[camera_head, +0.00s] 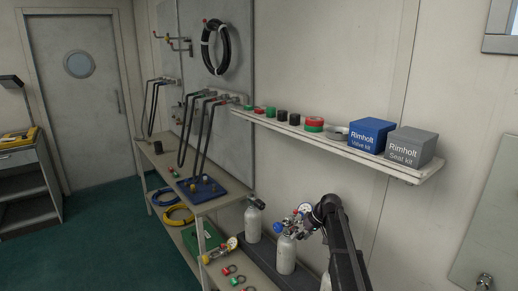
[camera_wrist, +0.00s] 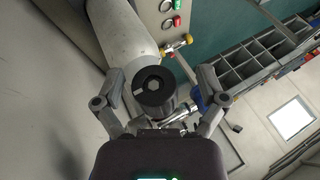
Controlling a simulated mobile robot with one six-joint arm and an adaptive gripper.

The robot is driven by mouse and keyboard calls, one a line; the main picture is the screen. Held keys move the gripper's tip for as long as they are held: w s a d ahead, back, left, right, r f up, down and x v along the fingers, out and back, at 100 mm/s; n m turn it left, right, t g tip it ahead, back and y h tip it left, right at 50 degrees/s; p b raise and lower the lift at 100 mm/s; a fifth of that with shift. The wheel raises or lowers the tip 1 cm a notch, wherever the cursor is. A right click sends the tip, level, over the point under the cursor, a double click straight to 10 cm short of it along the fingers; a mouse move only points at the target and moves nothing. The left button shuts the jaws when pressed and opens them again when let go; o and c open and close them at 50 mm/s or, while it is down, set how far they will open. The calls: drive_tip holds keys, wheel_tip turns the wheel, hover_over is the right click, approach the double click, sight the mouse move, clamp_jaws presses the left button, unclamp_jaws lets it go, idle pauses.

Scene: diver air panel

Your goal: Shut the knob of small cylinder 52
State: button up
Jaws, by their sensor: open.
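In the wrist view a black round knob (camera_wrist: 154,88) with a pale mark sits on the top of a grey-white small cylinder (camera_wrist: 117,30). My gripper (camera_wrist: 161,76) is open, with one finger on each side of the knob; I see gaps between the fingers and the knob. In the head view my gripper (camera_head: 309,218) is at the top of a pale cylinder (camera_head: 286,255) on the bench, partly hiding its valve and gauge. No number is readable on the cylinders, so I cannot tell which is 52.
Another pale cylinder (camera_head: 253,223) with a black knob stands to the left, and a third (camera_head: 325,284) is partly hidden by my arm. A shelf (camera_head: 340,147) with boxes runs above. A brass fitting with a gauge (camera_head: 231,243) lies near the bench front.

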drive_tip(key=s+f+m+h, duration=0.3)
drive_tip(key=s+m+h, duration=0.2)
drive_tip(key=s, duration=2.2)
drive_tip(key=shift+s+d+m+g+h, duration=0.25)
drive_tip(key=shift+m+g+h, duration=0.05)
drive_tip(key=shift+h, duration=0.5)
drive_tip(key=shift+a, duration=0.1)
drive_tip(key=c, duration=0.5)
